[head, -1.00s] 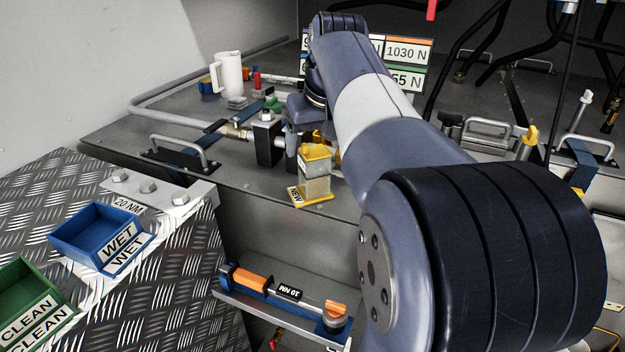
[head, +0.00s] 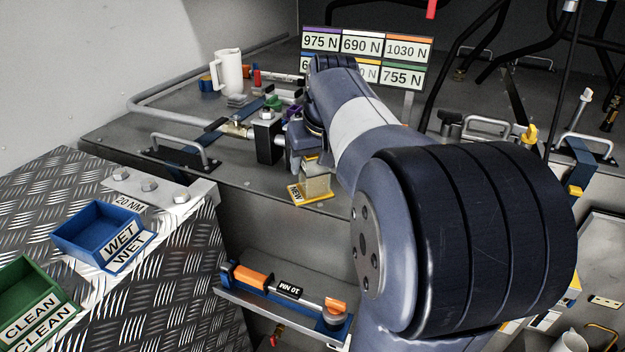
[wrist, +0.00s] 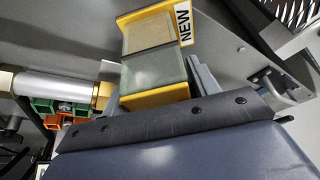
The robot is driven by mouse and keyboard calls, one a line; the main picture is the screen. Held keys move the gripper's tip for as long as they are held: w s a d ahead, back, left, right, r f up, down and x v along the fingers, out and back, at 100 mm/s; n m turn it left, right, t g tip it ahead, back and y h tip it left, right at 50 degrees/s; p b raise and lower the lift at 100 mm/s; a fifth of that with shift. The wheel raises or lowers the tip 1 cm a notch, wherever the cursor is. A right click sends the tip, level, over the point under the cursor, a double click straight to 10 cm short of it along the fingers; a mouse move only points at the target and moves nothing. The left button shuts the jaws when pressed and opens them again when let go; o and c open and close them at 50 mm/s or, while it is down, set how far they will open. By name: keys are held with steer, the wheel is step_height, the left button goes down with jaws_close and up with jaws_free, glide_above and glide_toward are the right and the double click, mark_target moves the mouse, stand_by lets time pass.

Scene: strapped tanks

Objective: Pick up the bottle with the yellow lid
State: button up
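The likely bottle is a squarish, translucent container with a yellow lid in the wrist view (wrist: 153,68); its yellow lid (wrist: 155,98) faces my gripper. It stands at a yellow holder labelled NEW (wrist: 183,24). In the head view the pale container body (head: 317,183) and the NEW holder (head: 296,193) show on the grey deck, with the lid mostly hidden by my gripper (head: 308,148). In the wrist view a grey finger is close to the container's right side; the left finger is hard to make out. My gripper looks open around the lid end; contact is unclear.
A white jug (head: 228,72), pipe fittings (head: 265,135) and a handle (head: 180,148) are on the deck left of the container. Load labels (head: 361,44) stand behind my arm. Blue WET (head: 72,245) and green CLEAN (head: 20,285) trays are at lower left. A torque wrench (head: 285,290) hangs below the deck edge.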

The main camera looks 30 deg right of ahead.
steer(key=c, duration=0.9)
steer(key=shift+r, duration=0.15)
steer(key=shift+c, duration=0.6)
